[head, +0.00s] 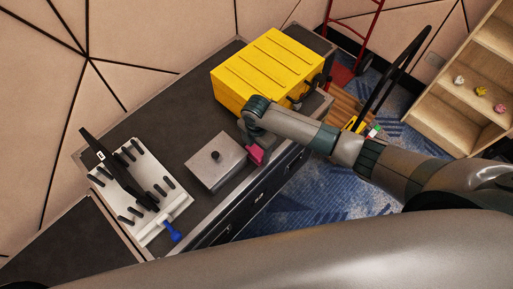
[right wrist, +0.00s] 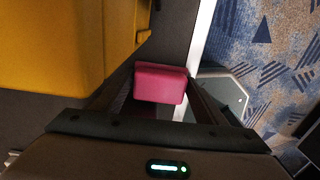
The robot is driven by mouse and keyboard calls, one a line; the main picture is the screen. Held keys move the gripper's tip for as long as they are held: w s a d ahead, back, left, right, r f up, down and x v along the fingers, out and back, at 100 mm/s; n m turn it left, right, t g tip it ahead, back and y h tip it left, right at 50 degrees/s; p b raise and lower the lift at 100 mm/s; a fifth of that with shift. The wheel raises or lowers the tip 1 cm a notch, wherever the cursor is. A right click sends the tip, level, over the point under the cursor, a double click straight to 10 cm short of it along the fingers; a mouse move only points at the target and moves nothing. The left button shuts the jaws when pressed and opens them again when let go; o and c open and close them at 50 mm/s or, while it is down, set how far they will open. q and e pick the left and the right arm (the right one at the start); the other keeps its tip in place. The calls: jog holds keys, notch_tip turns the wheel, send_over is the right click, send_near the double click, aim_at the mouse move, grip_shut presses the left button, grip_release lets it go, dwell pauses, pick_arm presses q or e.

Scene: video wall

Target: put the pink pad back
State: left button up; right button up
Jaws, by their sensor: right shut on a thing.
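The pink pad (head: 257,155) is a small magenta block. It hangs from my right gripper (head: 249,141) near the front edge of the dark counter, to the right of the grey metal box with a black knob (head: 207,171). In the right wrist view the pad (right wrist: 160,84) sits between the two fingers of my right gripper (right wrist: 162,92), which is shut on it. I cannot tell whether the pad touches anything below. My left gripper is not in view.
A yellow case (head: 262,68) stands on the counter (head: 178,124) behind my right gripper. A white rack with black pegs (head: 170,212) and a blue-handled item (head: 172,233) lie at the left. Wooden shelves (head: 455,100) stand at the far right. Blue carpet lies before the counter.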

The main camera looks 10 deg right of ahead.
aim_at(256, 148)
jog(key=shift+f, duration=0.1)
jog(key=o, duration=1)
notch_tip(256, 148, up, 12)
jog(key=b, duration=0.2)
dwell(0.3)
